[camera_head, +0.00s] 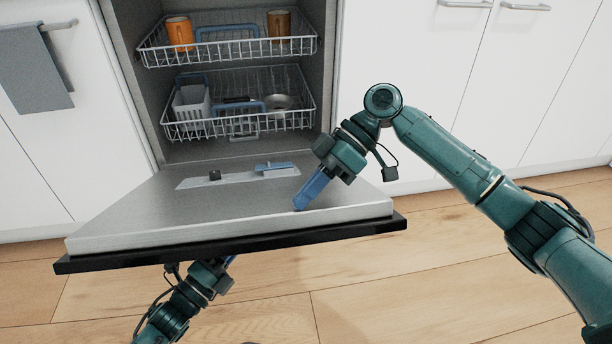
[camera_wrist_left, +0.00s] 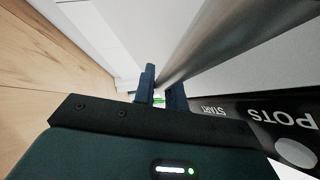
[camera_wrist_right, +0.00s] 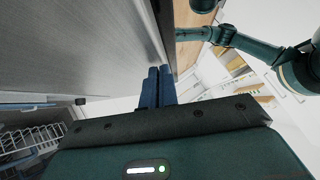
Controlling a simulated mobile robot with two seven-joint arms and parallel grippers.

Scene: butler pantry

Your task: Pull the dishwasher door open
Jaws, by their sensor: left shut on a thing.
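The dishwasher door (camera_head: 150,210) is swung far down, its steel inner face turned up and its black front edge toward me. My left gripper (camera_head: 229,262) is under the door, its fingertips mostly hidden there. In the left wrist view its blue fingers (camera_wrist_left: 161,98) are shut on the metal door handle (camera_wrist_left: 205,45), beside the black control strip (camera_wrist_left: 260,118). My right gripper (camera_head: 301,204) is over the inner face near the front edge. Its blue fingers are together and empty in the right wrist view (camera_wrist_right: 158,87); I cannot tell whether they touch the door.
A grey towel (camera_head: 33,70) hangs at left. The wooden floor (camera_head: 420,285) in front is clear.

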